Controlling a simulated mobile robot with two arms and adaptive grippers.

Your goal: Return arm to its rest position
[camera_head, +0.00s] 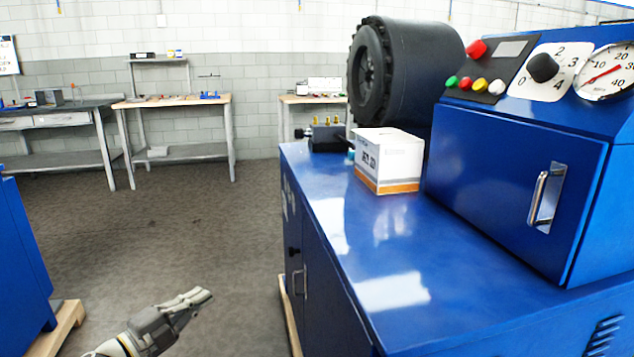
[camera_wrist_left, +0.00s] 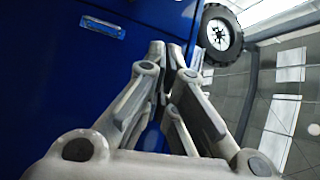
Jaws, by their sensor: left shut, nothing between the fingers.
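My left gripper (camera_head: 200,297) is low in the head view, over the grey floor and left of the blue crimper cabinet, apart from it. Its fingers are closed together and hold nothing. In the left wrist view, the fingertips of my left gripper (camera_wrist_left: 166,50) are close together, in front of a blue surface (camera_wrist_left: 50,70). My right gripper is not in the head view.
The blue crimper cabinet (camera_head: 390,240) fills the right side, with a white and orange box (camera_head: 387,160) on top. Another blue machine (camera_head: 18,260) stands at the left edge. Workbenches (camera_head: 172,101) line the back wall. Grey floor (camera_head: 170,225) between the machines is clear.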

